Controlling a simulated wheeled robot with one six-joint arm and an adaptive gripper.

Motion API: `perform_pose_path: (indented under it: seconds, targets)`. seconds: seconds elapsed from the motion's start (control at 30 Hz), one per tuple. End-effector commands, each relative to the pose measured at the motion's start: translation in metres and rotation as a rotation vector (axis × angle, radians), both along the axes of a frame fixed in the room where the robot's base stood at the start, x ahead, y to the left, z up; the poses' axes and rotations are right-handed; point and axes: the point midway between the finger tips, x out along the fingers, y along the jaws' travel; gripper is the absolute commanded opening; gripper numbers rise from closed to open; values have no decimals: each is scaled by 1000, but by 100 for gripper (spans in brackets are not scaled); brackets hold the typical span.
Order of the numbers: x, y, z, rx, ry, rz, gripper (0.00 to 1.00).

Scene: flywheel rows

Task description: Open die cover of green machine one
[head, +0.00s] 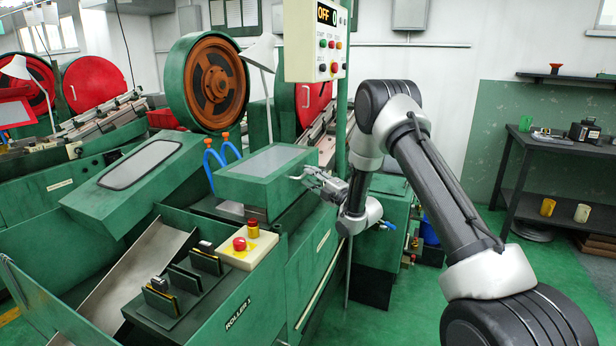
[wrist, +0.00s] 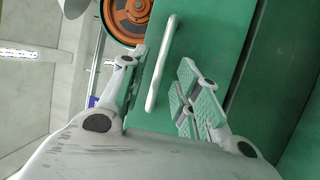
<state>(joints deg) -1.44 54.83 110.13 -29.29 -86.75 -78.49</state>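The die cover (head: 262,178) of the green machine is a green box-like lid with a grey window on top, and it sits down on the machine (head: 312,245). A pale bar handle (head: 297,177) is on its right side. My gripper (head: 318,180) is at this handle, reaching in from the right. In the wrist view, the handle (wrist: 160,65) runs lengthwise between the two fingers of my gripper (wrist: 163,75). The fingers are apart, with a visible gap on each side of the handle. Whether the handle lies fully at fingertip depth is hard to tell.
A control box (head: 316,42) reading OFF hangs on a green post (head: 341,120) close behind my arm. An orange-and-green flywheel (head: 207,82) stands behind the cover.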

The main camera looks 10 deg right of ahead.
Motion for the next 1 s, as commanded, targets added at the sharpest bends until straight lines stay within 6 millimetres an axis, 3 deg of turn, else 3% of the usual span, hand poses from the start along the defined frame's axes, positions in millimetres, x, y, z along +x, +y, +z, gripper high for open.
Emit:
perform_pose_path:
  seconds: [0.2, 0.47, 0.5, 0.67, 1.0]
  targets:
    - [19, 12, 3, 0, 1, 0, 32]
    - [22, 13, 4, 1, 3, 0, 32]
    - [22, 13, 4, 1, 3, 0, 30]
    - [21, 13, 4, 1, 3, 0, 1]
    - [23, 13, 6, -5, 5, 0, 0]
